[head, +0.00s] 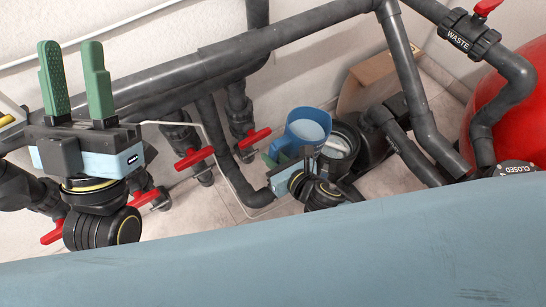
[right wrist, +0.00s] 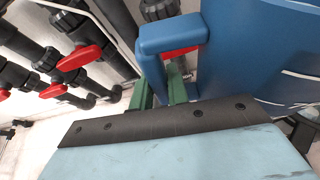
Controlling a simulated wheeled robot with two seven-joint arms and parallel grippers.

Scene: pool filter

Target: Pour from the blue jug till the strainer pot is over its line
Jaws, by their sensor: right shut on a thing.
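The blue jug (head: 292,133) is in the middle of the head view, with a pale blue water surface inside. Its wall (right wrist: 255,50) and handle (right wrist: 172,34) fill the upper right of the right wrist view. My right gripper (head: 278,158) is shut on the jug's handle, its green fingers (right wrist: 162,90) on either side of it. The strainer pot (head: 345,135) is a dark round opening with a pale inside, just right of the jug and partly hidden by the jug and my right gripper. I cannot make out its line. My left gripper (head: 76,82) is open and empty at the left.
Grey pipes with red valve handles (head: 194,158) run along the wall behind and left of the jug. A cardboard box (head: 366,82) stands behind the pot. A red tank (head: 510,110) and the pipe marked WASTE (head: 468,35) are at the right.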

